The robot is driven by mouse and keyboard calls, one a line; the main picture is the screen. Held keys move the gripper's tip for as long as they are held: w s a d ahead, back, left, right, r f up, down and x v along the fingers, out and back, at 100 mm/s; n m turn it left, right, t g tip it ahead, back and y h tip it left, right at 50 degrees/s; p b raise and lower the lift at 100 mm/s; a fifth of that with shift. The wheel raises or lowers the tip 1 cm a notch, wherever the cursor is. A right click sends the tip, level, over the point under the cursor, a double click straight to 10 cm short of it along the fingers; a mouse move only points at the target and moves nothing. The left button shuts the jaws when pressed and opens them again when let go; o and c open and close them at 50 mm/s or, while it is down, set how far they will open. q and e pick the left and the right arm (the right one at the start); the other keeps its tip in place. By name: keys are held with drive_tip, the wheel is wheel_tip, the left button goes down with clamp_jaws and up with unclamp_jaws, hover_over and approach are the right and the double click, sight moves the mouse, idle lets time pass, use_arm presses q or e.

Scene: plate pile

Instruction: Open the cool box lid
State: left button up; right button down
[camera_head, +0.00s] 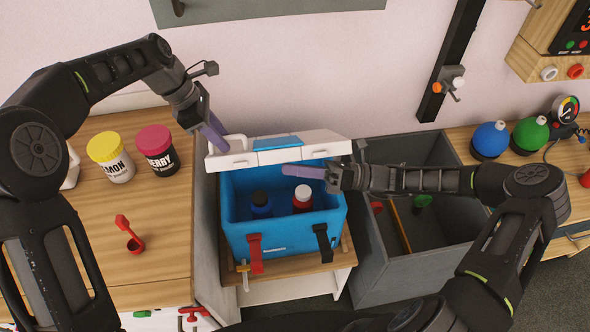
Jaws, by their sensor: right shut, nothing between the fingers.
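The blue cool box (285,228) stands in the middle, its white lid (325,139) with blue patches raised at the back, so the inside shows. My right gripper (305,171) is shut and empty over the box opening, just in front of the lid.
A yellow-lidded jar (110,157), a pink-lidded jar (157,149) and a red scoop (130,235) are on the wooden counter at left. A grey bin (400,275) stands right of the box. Blue (490,140) and green (530,134) round items sit on the right counter.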

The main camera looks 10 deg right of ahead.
use_arm(q)
drive_tip(key=shift+o, duration=0.2)
drive_tip(key=shift+d+r, duration=0.1)
drive_tip(key=shift+d, duration=0.05)
idle(0.5)
drive_tip(key=shift+r, duration=0.3)
drive_tip(key=v, duration=0.7)
drive_tip(key=shift+f, duration=0.15)
